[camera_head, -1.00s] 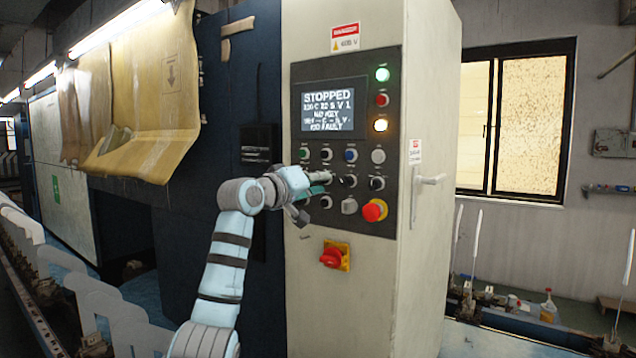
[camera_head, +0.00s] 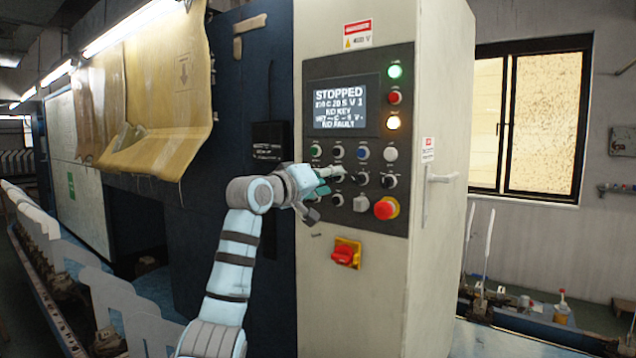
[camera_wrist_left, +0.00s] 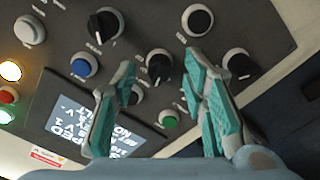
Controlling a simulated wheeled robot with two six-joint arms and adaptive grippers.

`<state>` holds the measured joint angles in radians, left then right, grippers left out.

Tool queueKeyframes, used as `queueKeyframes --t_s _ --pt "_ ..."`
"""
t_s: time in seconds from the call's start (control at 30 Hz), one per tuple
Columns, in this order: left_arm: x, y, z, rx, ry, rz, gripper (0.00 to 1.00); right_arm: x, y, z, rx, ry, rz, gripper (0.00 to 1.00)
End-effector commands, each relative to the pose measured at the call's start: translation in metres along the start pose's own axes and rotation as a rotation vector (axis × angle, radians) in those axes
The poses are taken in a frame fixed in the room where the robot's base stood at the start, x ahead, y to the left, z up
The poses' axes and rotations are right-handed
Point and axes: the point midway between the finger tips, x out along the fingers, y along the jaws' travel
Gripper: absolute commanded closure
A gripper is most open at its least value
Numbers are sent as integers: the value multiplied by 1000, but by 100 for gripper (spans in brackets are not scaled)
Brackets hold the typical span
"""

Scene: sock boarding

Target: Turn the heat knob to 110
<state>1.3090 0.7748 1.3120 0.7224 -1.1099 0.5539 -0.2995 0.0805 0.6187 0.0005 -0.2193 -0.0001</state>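The grey control panel (camera_head: 405,215) stands on the cabinet front, with a lit screen (camera_head: 339,104) reading STOPPED and NO FAULT; its smaller digits are hard to read. My left gripper (camera_head: 334,178) is at the second row of controls, near the left side. In the left wrist view, its two teal-padded fingers (camera_wrist_left: 160,78) are apart, on either side of a black knob (camera_wrist_left: 160,68) with a pale pointer. The knob sits between the fingertips with visible gaps, and contact cannot be made out. Knob labels are too small to read, so which is the heat knob is unclear.
A red emergency stop (camera_head: 385,208) is lower right on the panel. A red rotary switch (camera_head: 344,253) is below. A door handle (camera_head: 440,178) sits on the cabinet's right side.

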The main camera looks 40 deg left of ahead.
Motion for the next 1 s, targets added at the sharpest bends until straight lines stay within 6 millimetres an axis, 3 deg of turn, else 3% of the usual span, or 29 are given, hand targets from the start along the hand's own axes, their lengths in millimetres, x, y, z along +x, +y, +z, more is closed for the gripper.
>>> queueKeyframes --t_s 0.3,0.4,0.6,1.0 --pt "-84 -3 -1 13 2 -9 60 0 0 0 0 0 0 100" --pt "-101 -3 -1 8 2 -6 60 0 0 0 0 0 0 100" --pt "-112 0 0 2 -2 -1 60 0 0 0 0 0 0 100" --pt "-113 0 0 2 0 -1 60 0 -1 0 0 0 -1 100"
